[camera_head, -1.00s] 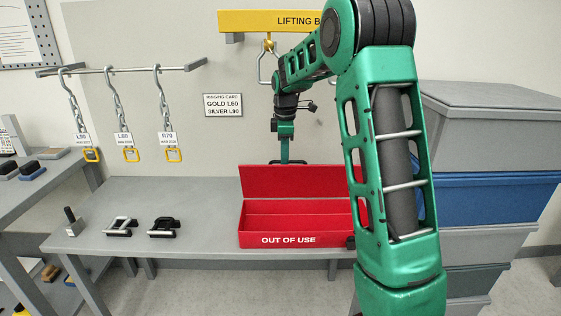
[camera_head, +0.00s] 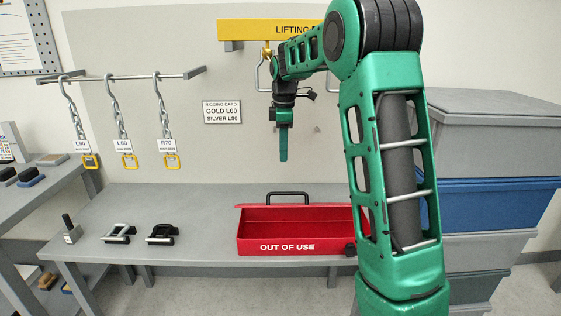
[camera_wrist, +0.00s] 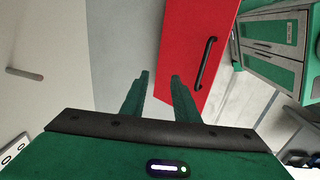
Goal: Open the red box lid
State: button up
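The red box (camera_head: 287,248) marked "OUT OF USE" stands on the grey bench in the head view. Its top looks open, with the lid no longer standing upright. A black handle (camera_head: 288,193) rises behind the back rim. The lid itself is mostly hidden there, so its exact angle is unclear. My gripper (camera_head: 283,159) hangs above and behind the box, pointing down, apart from it. In the wrist view my fingers (camera_wrist: 160,75) are apart with nothing between them. A red panel (camera_wrist: 190,40) with the black handle (camera_wrist: 206,62) lies just right of the fingertips.
Two shackles (camera_head: 119,234) (camera_head: 162,235) and a small upright tool (camera_head: 71,230) stand left of the box. Chains (camera_head: 121,120) hang from a rail behind. A yellow lifting beam (camera_head: 250,30) is above my gripper. Stacked bins (camera_head: 490,205) stand at right. Bench (camera_head: 200,210) between is clear.

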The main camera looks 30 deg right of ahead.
jog(key=shift+r, duration=0.95)
jog(key=shift+a, duration=0.1)
